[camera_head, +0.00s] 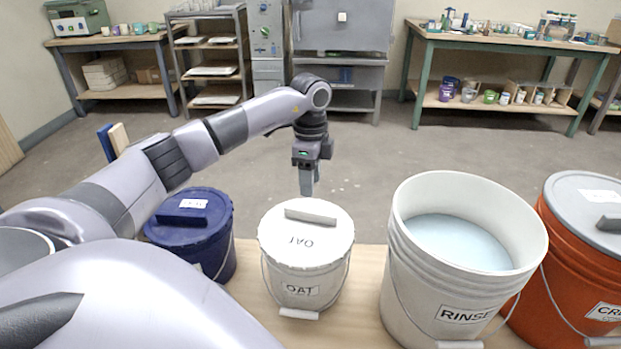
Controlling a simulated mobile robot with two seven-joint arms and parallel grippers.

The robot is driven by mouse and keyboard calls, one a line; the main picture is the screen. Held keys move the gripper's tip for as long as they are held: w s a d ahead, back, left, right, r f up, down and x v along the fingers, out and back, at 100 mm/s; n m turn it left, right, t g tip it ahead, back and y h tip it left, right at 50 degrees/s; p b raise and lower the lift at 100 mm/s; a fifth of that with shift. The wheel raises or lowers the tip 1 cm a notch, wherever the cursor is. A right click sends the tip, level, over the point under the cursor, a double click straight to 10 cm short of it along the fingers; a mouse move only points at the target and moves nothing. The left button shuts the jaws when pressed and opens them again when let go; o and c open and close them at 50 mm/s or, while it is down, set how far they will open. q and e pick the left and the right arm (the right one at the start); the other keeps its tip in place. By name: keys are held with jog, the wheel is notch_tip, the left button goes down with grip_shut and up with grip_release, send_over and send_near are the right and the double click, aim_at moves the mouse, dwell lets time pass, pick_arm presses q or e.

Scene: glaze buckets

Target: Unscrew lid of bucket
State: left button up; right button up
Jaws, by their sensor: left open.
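A white bucket (303,275) with a label reading "OAT" stands upright on a wooden surface, near the middle of the head view. Its white lid (290,232) is on, with a raised grey-white bar handle (311,217) across the top. A wire bail with a white grip hangs at its front. My left gripper (306,188) points down over the far side of this lid, above or just behind the bar. It appears apart from the bar, and nothing shows between its fingers. The finger gap is hard to see from here. My right gripper does not show.
A lidded dark blue bucket (216,250) stands left, partly behind my arm. An open white "RINSE" bucket (440,290) of pale liquid stands right, then an orange bucket (562,270) with a grey lid. The wooden surface (356,310) is bare between buckets. Benches and shelves stand far back.

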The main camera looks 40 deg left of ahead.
aim_at(311, 211)
pick_arm(q)
notch_tip(311, 211, down, 2)
jog(key=shift+f+b, duration=0.25)
jog(key=shift+b, duration=0.8)
jog(key=shift+f+b, duration=0.35)
jog(key=shift+b, duration=0.05)
jog(key=shift+f+b, duration=0.3)
jog(key=shift+b, duration=0.05)
jog(key=shift+f, duration=0.2)
jog(key=shift+f+b, duration=0.3)
jog(key=shift+f, duration=0.35)
notch_tip(311, 211, down, 2)
jog(key=shift+b, duration=0.4)
jog(key=shift+f+b, duration=0.3)
jog(key=shift+f, duration=0.65)
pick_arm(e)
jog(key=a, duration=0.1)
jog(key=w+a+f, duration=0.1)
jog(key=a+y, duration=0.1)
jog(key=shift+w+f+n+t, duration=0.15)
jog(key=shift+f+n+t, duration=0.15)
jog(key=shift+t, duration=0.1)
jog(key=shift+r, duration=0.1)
